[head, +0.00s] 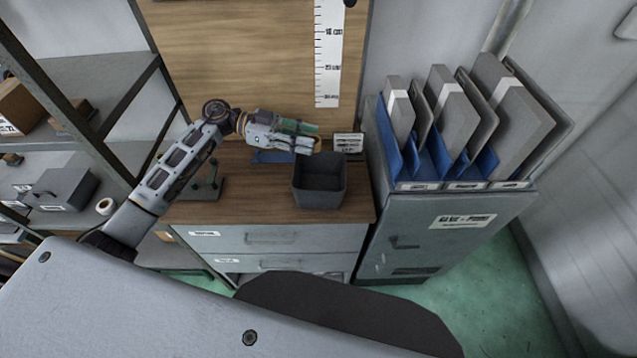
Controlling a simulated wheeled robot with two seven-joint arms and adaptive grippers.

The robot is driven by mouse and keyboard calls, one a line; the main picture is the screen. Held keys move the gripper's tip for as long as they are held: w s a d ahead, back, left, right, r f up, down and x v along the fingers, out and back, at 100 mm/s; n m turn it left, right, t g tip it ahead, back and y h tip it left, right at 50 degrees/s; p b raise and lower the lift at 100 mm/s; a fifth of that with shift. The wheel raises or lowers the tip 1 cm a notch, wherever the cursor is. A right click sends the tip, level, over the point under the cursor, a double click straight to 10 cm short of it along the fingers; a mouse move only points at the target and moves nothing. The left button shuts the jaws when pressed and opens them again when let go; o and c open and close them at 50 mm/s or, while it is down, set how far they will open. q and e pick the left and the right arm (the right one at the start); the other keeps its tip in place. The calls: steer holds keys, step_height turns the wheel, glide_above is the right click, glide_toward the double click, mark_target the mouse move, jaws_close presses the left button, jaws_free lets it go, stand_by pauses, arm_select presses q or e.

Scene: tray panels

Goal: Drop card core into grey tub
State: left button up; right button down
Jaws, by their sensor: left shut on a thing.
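The grey tub (318,198) is a dark, open box on the right part of the wooden cabinet top, and it looks empty. My left gripper (308,138) is above the tub's back left rim, pointing right. It is shut on the card core, which the fingers mostly hide; a greenish piece (297,127) shows along the fingers, and I cannot tell whether it is the core or part of the gripper. My right gripper is not in view.
A small labelled card (348,143) stands behind the tub. A dark stand (207,185) is on the cabinet top (250,207) at left. A grey cabinet (430,235) with upright panels in blue dividers is at right. Shelves (125,100) with boxes are at left.

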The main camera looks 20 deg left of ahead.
arm_select(q)
steer(key=o, duration=0.8)
steer(key=shift+c, duration=0.2)
steer(key=s+a+r, duration=0.1)
steer(key=a, duration=1)
steer(key=shift+a+r, duration=0.4)
steer(key=shift+r, duration=0.1)
step_height(320, 180, up, 9)
steer(key=p, duration=0.4)
stand_by(1.2)
